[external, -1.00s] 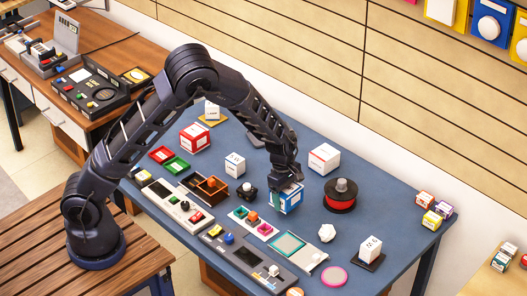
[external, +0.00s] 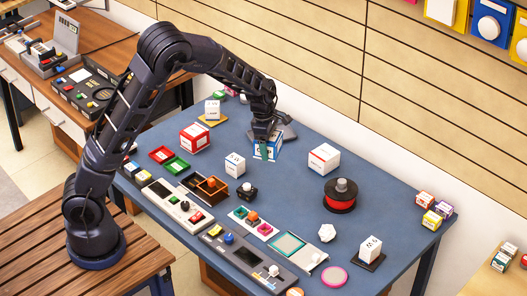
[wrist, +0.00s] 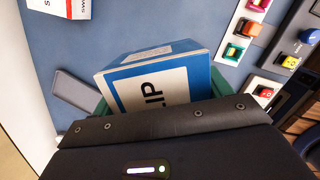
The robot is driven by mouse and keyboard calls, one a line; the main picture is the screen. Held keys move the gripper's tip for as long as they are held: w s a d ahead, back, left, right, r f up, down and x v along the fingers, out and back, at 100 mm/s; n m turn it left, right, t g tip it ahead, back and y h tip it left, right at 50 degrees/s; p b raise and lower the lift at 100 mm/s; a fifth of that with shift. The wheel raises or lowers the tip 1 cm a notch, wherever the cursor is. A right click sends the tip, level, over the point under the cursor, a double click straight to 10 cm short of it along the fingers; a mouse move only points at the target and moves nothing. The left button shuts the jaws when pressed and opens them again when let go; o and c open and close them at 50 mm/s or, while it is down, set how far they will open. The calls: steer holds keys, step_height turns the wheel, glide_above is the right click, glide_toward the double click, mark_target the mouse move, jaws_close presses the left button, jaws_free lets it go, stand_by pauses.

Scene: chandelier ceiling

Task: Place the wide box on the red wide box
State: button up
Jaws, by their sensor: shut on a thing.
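My gripper (external: 266,138) is shut on a blue-and-white box (external: 268,152), which hangs below the fingers over the back part of the table. In the wrist view the box (wrist: 160,82) sits between two teal finger pads, its lettered white face partly hidden by the gripper body. How high it is above the table is hard to tell. A red box with white label panels (external: 195,138) stands on the table left of my gripper. A white box with a red strip (external: 324,158) stands to the right; it shows in part in the wrist view (wrist: 65,8).
A small white box (external: 235,164) stands in front of my gripper. A red spool (external: 341,196) is at right. Red and green trays (external: 170,161) and several control panels line the front left. A dark grey item lies behind the held box. Blue table between is clear.

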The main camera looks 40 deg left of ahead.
steer(key=w+a+r+n, duration=0.1)
steer(key=a+r+n, duration=0.2)
steer(key=a, duration=0.6)
steer(key=w+a+r+n, duration=0.1)
steer(key=a+r+n, duration=0.2)
steer(key=a, duration=0.6)
step_height(320, 180, up, 6)
steer(key=n+t+y, duration=0.1)
steer(key=n, duration=0.6)
glide_above(196, 130)
steer(key=f, duration=1.9)
steer(key=shift+s+f, duration=0.3)
steer(key=shift+f, duration=0.05)
steer(key=shift+f, duration=0.1)
steer(key=o, duration=1)
steer(key=shift+o, duration=0.2)
